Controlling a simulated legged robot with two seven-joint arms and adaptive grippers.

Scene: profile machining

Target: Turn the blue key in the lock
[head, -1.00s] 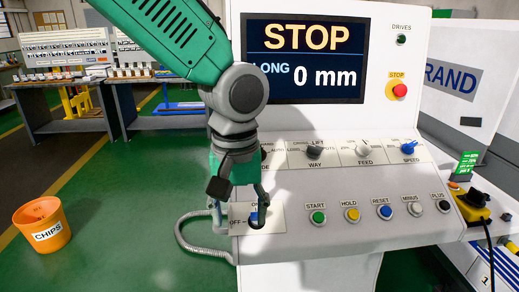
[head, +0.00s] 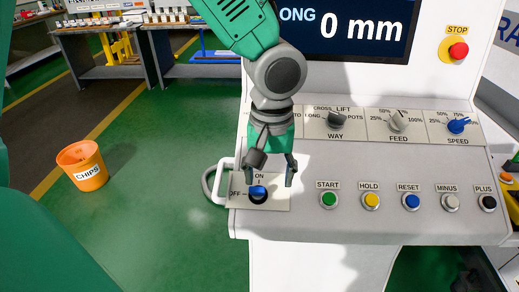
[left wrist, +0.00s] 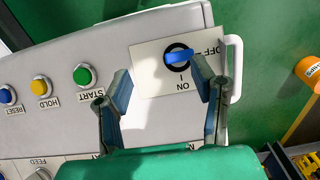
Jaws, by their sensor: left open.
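The blue key (head: 257,190) sits in the round black lock on a white plate (head: 276,203) marked OFF and ON, at the console's lower left corner. Its blue handle lies sideways, along the OFF direction; it also shows in the left wrist view (left wrist: 180,57). My left gripper (head: 268,178) is open and empty above the plate. In the left wrist view (left wrist: 162,82) one finger is close beside the key and the other stands farther off toward the START button. The key is not gripped. My right gripper is out of view.
The START (head: 328,199), HOLD (head: 371,200) and RESET (head: 410,201) buttons line the console right of the plate. Selector knobs, including SPEED (head: 459,125), sit above. An orange CHIPS bin (head: 82,165) stands on the open floor.

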